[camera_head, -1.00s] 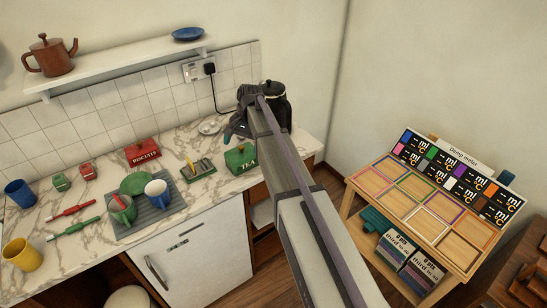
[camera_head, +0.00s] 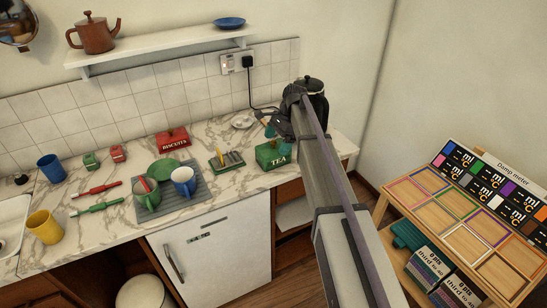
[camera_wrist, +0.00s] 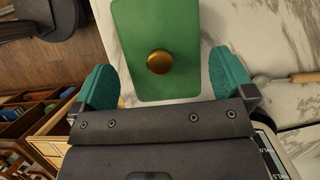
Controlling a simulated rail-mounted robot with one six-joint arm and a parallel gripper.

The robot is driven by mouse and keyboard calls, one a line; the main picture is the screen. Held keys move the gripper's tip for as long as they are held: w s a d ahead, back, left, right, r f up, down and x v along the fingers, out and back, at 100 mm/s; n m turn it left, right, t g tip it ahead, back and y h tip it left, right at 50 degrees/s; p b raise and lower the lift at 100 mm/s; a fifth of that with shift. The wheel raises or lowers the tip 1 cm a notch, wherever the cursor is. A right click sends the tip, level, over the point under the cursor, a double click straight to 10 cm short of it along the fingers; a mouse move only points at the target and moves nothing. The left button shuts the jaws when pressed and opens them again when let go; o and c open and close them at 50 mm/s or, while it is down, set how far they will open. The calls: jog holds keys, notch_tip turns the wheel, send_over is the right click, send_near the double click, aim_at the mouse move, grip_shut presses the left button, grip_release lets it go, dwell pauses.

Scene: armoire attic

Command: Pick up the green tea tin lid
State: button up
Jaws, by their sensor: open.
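The green tea tin (camera_head: 271,156), marked TEA, stands on the marble counter near its right end. Its green lid (camera_wrist: 135,25) with a round brass knob (camera_wrist: 159,62) fills the upper middle of the wrist view. My gripper (camera_wrist: 158,80) is open, with a teal finger on each side of the lid and the knob between them in the picture. No contact shows, and the height of the fingers over the lid cannot be told.
Left of the tin are a green dish with a sponge (camera_head: 226,161), a red biscuits tin (camera_head: 172,140) and a drying mat (camera_head: 190,204) with mugs. A shelf (camera_head: 150,53) runs along the wall above.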

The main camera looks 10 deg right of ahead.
aim_at(275, 146)
jog(key=b+x, duration=0.2)
jog(key=x, duration=0.2)
jog(key=shift+w+d+f+b, duration=0.1)
jog(key=shift+f+b, duration=0.1)
jog(key=shift+b, duration=0.2)
jog(key=shift+r, duration=0.15)
jog(key=c, duration=0.7)
notch_tip(275, 146, up, 10)
jog(key=p, duration=1)
jog(key=shift+r+p, duration=0.2)
jog(key=shift+p, duration=0.15)
jog(key=shift+c, duration=0.2)
jog(key=shift+f, duration=0.1)
